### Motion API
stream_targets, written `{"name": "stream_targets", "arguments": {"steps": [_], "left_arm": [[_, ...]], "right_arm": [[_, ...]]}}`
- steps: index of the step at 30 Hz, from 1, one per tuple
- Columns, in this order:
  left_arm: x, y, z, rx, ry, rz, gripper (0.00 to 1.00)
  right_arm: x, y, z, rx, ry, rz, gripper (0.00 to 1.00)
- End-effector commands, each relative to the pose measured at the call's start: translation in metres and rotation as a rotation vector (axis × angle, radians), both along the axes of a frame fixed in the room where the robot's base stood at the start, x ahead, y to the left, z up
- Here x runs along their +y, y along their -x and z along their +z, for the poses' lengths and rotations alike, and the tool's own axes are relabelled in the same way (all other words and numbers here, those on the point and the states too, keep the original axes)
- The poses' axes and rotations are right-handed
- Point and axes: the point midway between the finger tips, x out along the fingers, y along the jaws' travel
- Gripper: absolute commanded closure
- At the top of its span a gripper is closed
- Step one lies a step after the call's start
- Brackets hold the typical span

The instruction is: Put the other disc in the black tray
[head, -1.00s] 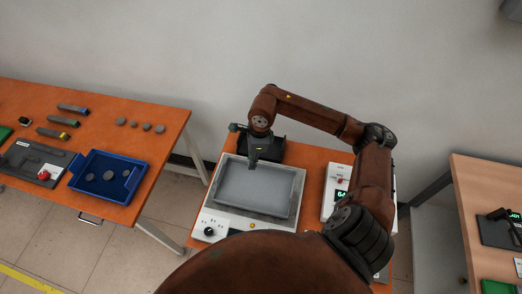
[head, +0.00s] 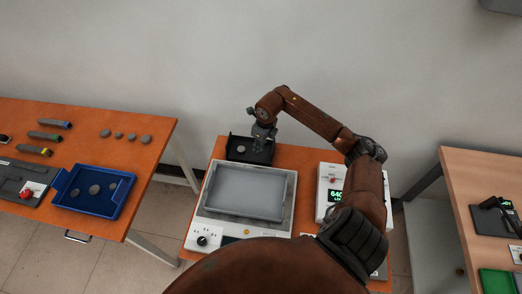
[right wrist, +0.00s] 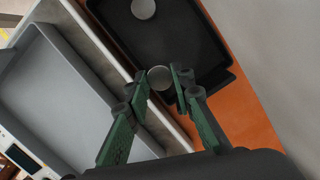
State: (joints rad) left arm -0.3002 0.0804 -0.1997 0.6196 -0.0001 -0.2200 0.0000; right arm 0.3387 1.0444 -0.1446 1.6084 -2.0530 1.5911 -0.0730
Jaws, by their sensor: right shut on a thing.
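The black tray (head: 235,158) stands behind the heater, and one grey disc (head: 241,149) lies in its left part. The same disc shows at the top of the right wrist view (right wrist: 144,8). My right gripper (head: 260,147) is above the right part of the tray. In the right wrist view its fingertips (right wrist: 170,76) are shut on another grey disc (right wrist: 160,79), seen over the tray's near part. I cannot tell whether the held disc touches the tray floor. My left gripper is not in view.
The heater with its grey basin (head: 246,191) stands just in front of the tray. A white device with a green display (head: 335,195) is to the right. A blue tray with several discs (head: 92,211) and several loose discs (head: 132,137) are on the left table.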

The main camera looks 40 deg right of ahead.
Motion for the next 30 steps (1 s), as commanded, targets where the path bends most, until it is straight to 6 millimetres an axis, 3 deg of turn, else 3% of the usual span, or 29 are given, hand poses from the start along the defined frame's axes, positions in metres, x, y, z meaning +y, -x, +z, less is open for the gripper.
{"name": "stream_targets", "arguments": {"steps": [6,13,18,30], "left_arm": [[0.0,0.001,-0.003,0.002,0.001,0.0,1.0],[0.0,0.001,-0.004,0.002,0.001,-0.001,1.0],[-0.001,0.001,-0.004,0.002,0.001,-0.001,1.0],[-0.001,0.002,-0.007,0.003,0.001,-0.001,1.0]], "right_arm": [[-0.02,-0.013,-0.029,-0.001,-0.002,-0.002,1.0],[-0.028,-0.018,-0.04,0.001,-0.002,-0.001,1.0],[-0.026,-0.018,-0.065,0.0,-0.004,0.001,1.0],[-0.027,-0.018,-0.073,0.0,0.001,0.002,1.0]]}}
